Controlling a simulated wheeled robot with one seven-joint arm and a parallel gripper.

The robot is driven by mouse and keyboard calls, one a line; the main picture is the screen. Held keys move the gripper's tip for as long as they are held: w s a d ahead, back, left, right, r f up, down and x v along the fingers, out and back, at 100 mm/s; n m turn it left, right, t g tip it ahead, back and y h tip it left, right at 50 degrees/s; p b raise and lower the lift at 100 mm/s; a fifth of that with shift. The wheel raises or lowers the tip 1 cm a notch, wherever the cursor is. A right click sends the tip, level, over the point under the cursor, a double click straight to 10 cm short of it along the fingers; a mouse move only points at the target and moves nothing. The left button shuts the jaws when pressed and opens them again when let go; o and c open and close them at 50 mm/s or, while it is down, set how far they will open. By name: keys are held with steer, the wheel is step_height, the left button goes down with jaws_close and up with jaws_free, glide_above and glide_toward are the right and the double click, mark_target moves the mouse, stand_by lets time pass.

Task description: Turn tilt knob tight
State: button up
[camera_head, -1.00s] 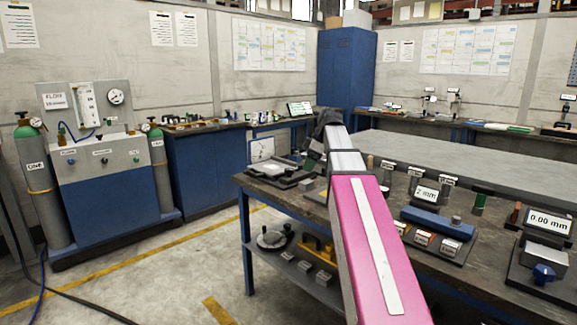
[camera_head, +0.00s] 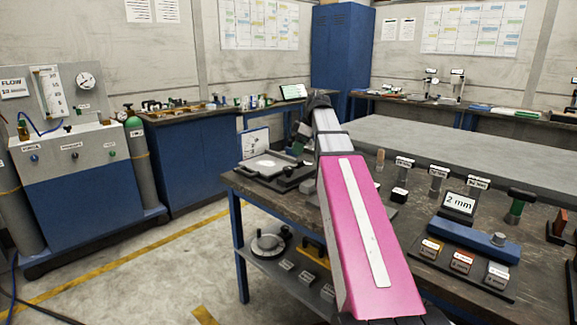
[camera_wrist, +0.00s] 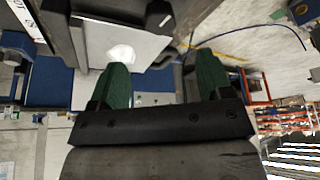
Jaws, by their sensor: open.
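In the head view, my pink and grey arm reaches toward the table's left end. My gripper (camera_head: 303,135) is small, dark and partly hidden there by the arm. In the wrist view, my gripper (camera_wrist: 164,82) shows two green fingers spread apart with nothing held between them. Beyond the fingers is a grey plate with a white patch (camera_wrist: 122,52). A similar flat device with a white patch (camera_head: 266,163) sits on the table's left end in the head view, close to my gripper. I cannot make out a microscope arm or tilt knob for certain.
The dark-topped workbench (camera_head: 400,278) carries a 2 mm display (camera_head: 460,204), a blue block (camera_head: 474,238), labelled blocks and several small posts. A round dial device (camera_head: 268,246) is on the lower shelf. A gas-flow panel (camera_head: 75,143) stands left. The floor left of the bench is clear.

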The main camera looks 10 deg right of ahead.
mark_target(289, 167)
steer(key=x, duration=0.9)
steer(key=shift+f, duration=0.15)
steer(key=c, duration=0.9)
